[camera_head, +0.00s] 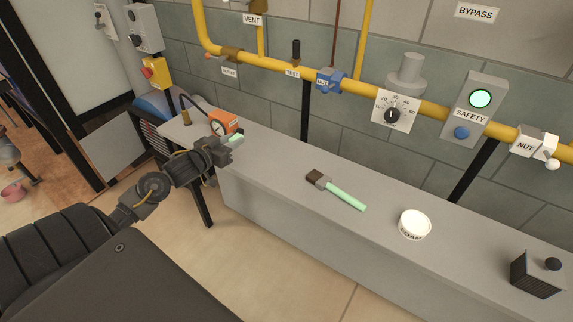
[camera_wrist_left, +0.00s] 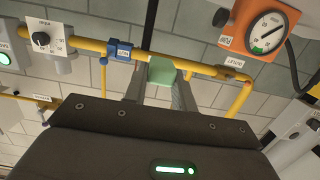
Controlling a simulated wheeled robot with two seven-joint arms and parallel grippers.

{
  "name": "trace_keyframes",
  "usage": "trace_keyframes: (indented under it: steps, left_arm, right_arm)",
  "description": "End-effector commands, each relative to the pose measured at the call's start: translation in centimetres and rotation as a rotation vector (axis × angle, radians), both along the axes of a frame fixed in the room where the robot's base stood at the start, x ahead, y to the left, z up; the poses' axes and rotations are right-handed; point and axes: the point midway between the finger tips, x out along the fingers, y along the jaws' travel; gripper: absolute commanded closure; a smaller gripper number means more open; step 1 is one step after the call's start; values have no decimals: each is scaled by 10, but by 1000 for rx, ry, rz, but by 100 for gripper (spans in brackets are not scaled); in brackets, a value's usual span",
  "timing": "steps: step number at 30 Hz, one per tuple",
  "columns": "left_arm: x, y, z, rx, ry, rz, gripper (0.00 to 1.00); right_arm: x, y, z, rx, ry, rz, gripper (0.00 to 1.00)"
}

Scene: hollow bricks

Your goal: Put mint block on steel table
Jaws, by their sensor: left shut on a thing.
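The mint block (camera_head: 236,139) shows as a small pale green piece at the tip of my left gripper (camera_head: 230,145). In the left wrist view the mint block (camera_wrist_left: 160,70) sits between the two fingers of my left gripper (camera_wrist_left: 161,88), which is shut on it. Most of the block is hidden by the gripper in the head view. A long grey table-like surface (camera_head: 285,165) runs along the wall below the pipe. The gripper is by its left end, seemingly above it. Contact between block and surface cannot be told. My right gripper is not in view.
An orange pump gauge (camera_head: 223,121) is close behind my left gripper. The surface between gauge and brush is clear.

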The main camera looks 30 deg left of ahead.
Motion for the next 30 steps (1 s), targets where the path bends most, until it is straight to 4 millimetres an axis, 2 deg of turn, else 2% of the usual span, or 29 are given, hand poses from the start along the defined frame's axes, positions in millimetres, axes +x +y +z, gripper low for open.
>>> trace_keyframes:
  steps: [8, 9, 12, 17, 26, 30]
  left_arm:
    - [58, -46, -30, -5, -2, -1, 95]
    - [63, -50, -41, -5, 1, 0, 95]
    - [75, -59, -60, -4, 1, 1, 95]
    - [87, -69, -79, 0, 2, 0, 95]
    - [93, -74, -89, 0, 0, -1, 95]
    - [94, -75, -110, 0, 4, 0, 95]
  right_arm:
    - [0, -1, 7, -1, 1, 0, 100]
    - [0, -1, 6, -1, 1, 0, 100]
    - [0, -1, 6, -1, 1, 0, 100]
    - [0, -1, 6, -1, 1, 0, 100]
    - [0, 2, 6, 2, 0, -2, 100]
    - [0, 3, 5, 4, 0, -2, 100]
